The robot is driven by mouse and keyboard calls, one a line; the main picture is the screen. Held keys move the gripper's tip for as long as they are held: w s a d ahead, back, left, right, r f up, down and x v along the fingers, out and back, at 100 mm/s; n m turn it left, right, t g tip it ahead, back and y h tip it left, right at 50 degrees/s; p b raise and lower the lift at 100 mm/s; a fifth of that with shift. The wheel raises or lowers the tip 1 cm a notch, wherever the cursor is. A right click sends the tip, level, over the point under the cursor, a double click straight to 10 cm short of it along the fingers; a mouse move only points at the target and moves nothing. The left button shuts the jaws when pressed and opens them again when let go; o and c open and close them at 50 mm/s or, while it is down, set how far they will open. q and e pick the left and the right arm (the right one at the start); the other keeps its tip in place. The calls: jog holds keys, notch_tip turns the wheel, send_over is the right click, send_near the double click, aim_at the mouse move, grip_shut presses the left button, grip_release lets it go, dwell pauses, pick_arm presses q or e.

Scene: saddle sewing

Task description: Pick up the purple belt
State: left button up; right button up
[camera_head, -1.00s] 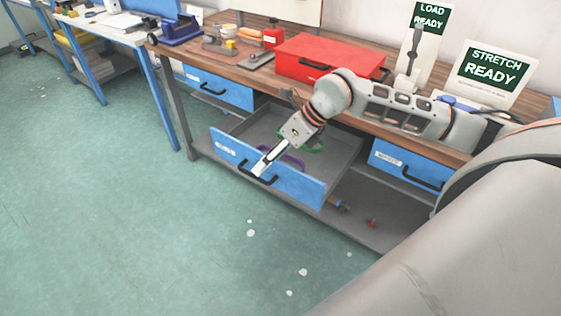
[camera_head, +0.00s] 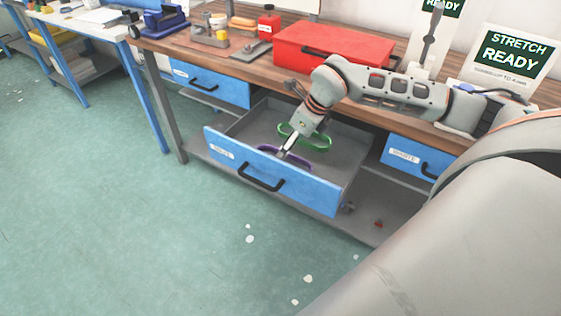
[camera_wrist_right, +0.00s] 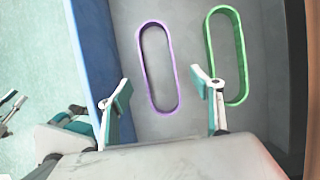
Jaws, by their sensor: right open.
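The purple belt (camera_wrist_right: 142,72) is an upright-edged oval loop lying on the grey floor of the open drawer (camera_head: 273,172). In the head view the purple belt (camera_head: 268,153) is partly hidden behind the drawer front and my gripper. A green belt (camera_wrist_right: 240,62) lies parallel to it, to its right in the wrist view; it also shows in the head view (camera_head: 318,143). My right gripper (camera_wrist_right: 161,92) is open and empty, its fingers on either side of the purple belt's near end in the picture. I cannot tell its height above the belt.
The blue drawer front with its black handle (camera_head: 261,178) and the drawer's side walls surround the belts. The wooden bench top (camera_head: 260,62) above holds a red box (camera_head: 330,48) and tools. A shut blue drawer (camera_head: 412,157) is to the right.

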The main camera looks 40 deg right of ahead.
jog(key=x, duration=0.6)
jog(key=shift+a+f+b, duration=0.1)
jog(key=shift+f+b, duration=0.15)
jog(key=shift+b, duration=0.1)
jog(key=shift+r, duration=0.1)
jog(key=c, duration=1.2)
